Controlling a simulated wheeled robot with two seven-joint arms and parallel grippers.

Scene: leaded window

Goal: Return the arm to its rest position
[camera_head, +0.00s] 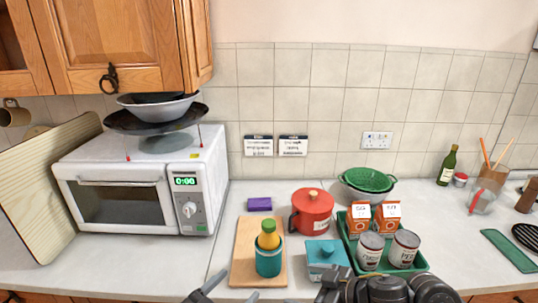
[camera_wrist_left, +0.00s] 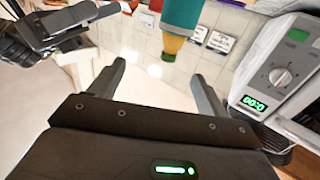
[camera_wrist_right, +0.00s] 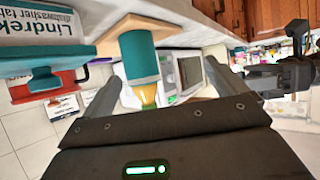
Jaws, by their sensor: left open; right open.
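My left gripper (camera_head: 230,291) is at the bottom edge of the head view, in front of the wooden board (camera_head: 243,262). Its two fingers (camera_wrist_left: 158,88) stand apart in the left wrist view with nothing between them. My right arm comes in at the bottom right of the head view; its fingertips are not clear there. In the right wrist view, the right gripper's fingers (camera_wrist_right: 160,92) are apart and empty. A teal cup (camera_head: 268,262) with a yellow, green-capped bottle (camera_head: 268,238) in it stands on the board, beyond both grippers.
The microwave (camera_head: 110,193) stands left, with bowls on top. A red pot (camera_head: 312,212), teal box (camera_head: 325,256) and green tray (camera_head: 420,263) with cans and cartons stand close to my right arm. The counter left of the board is clear.

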